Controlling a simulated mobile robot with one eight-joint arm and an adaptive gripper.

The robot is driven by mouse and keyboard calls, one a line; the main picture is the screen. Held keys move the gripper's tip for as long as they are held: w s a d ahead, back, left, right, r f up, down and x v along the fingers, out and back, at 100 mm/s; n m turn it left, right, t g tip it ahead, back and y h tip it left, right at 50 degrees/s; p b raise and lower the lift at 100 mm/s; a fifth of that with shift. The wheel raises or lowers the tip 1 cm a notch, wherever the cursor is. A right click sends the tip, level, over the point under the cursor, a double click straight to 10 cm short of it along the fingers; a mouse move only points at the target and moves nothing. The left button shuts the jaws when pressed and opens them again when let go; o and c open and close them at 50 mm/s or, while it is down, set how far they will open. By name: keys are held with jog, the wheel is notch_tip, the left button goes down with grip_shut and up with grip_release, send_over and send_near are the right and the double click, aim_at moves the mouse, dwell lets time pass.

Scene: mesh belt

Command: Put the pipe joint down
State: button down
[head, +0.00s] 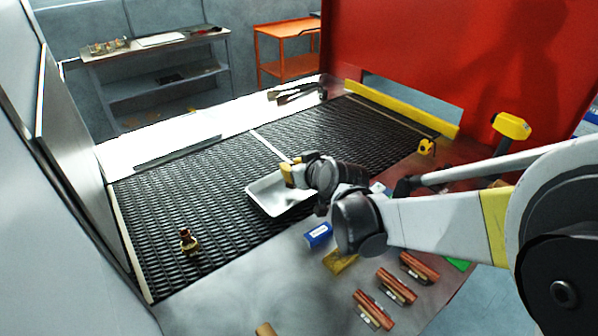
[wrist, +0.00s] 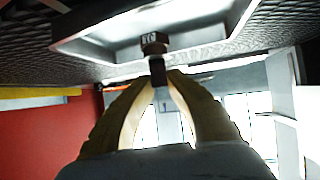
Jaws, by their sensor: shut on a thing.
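My gripper (wrist: 158,85) is shut on a small brownish metal piece with a hex end, which I take to be the pipe joint (wrist: 155,44). In the wrist view it stands out past the fingertips, in front of a pale tray (wrist: 205,54). I cannot tell whether it touches the tray. In the head view my gripper (head: 288,174) is over the far edge of the white tray (head: 262,207), which lies on the black mesh belt (head: 230,180); the held piece cannot be made out there. Part of the tray is hidden by my arm.
A brass fitting (head: 188,241) stands alone on the belt's near left. The belt's left part is mostly clear. A red wall (head: 420,50) rises behind.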

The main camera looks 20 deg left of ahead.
jog(key=shift+f+b, duration=0.3)
jog(key=shift+f, duration=0.85)
jog(key=shift+f, duration=0.25)
jog(key=c, duration=1.5)
grip_release()
jog(key=shift+o, duration=0.2)
jog(key=shift+r, duration=0.1)
